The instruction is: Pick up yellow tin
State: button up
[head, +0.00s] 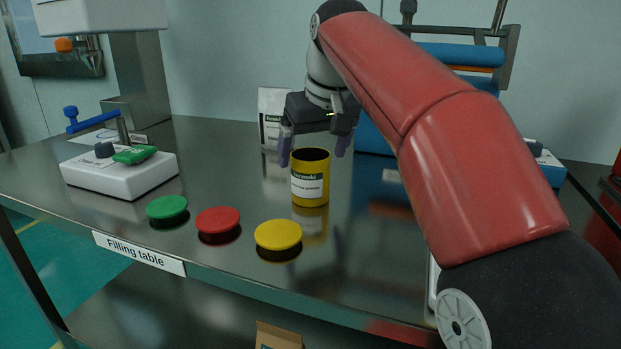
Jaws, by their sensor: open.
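The yellow tin (311,188) stands upright on the dark, shiny filling table, with a dark open top and a white and green label facing me. My gripper (314,150) hangs just above and behind the tin. Its two fingers are spread, one on the left and one on the right of the tin's top. The jaws are open and hold nothing. The lower part of the right finger is partly hidden by the tin.
Green (167,207), red (218,220) and yellow (278,234) lids lie in front of the tin. A white device (120,177) stands at left. A pale bag (271,112) stands behind my gripper. Blue equipment (372,135) is at the back right. The table's front edge (210,268) is near.

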jog(key=b+x, duration=0.1)
jog(key=x, duration=0.5)
jog(key=shift+w, duration=0.1)
jog(key=c, duration=1.1)
